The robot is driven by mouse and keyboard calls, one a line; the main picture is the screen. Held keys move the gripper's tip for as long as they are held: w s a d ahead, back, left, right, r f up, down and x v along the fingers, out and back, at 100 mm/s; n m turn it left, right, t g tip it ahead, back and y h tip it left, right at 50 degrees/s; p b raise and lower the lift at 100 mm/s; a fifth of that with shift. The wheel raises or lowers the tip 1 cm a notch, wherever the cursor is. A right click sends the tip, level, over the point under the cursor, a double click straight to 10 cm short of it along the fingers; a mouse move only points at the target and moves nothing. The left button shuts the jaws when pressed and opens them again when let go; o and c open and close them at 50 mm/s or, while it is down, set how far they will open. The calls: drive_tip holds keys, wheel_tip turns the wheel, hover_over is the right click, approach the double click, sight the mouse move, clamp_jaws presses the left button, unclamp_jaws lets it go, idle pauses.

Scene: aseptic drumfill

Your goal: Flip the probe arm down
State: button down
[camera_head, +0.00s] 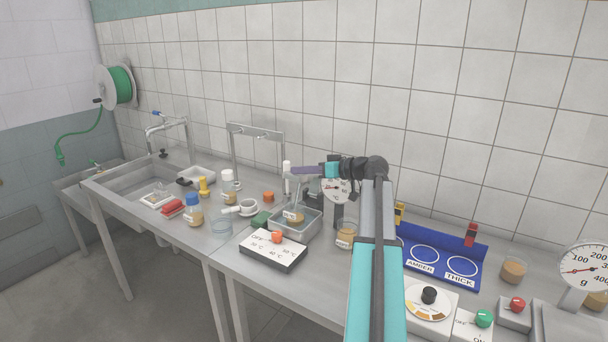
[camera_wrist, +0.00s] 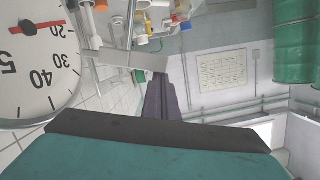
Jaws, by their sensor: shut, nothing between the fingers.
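My gripper (camera_head: 294,170) is shut and empty, its purple fingers pointing left above the metal water bath (camera_head: 313,226). A white upright piece (camera_head: 287,172), perhaps the probe arm, stands at the fingertips; I cannot tell whether they touch. A round dial (camera_head: 337,190) on a dark post is just behind and below my wrist. In the wrist view the dial (camera_wrist: 36,62) fills the left side, its red needle near 20. A grey metal bar (camera_wrist: 135,59) lies by the tips of my gripper (camera_wrist: 160,78).
A control box with an orange knob (camera_head: 276,250) stands in front of the bath. A beaker (camera_head: 346,235) and a blue two-ring tray (camera_head: 441,257) are to the right. A metal frame (camera_head: 256,130) stands behind to the left, with several bottles and a sink beyond.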

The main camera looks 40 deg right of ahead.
drive_tip(key=s+a+f+n+b, duration=0.1)
drive_tip(key=a+f+b, duration=0.3)
drive_tip(key=b, duration=0.4)
drive_tip(key=shift+s+a+f+n+h, duration=0.3)
drive_tip(key=shift+f+n+h, duration=0.15)
drive_tip(key=shift+f, duration=0.35)
drive_tip(key=shift+a+f, duration=0.1)
drive_tip(key=shift+f, duration=0.05)
wheel_tip(320, 180, up, 4)
drive_tip(key=shift+r+p, duration=0.15)
drive_tip(key=shift+p, duration=0.35)
drive_tip(key=b, duration=0.1)
approach(292, 180)
drive_tip(key=s+a+r, duration=0.2)
drive_tip(key=s, duration=0.1)
drive_tip(key=shift+s+a, duration=0.15)
drive_tip(key=shift+a, duration=0.05)
drive_tip(key=shift+r, duration=0.15)
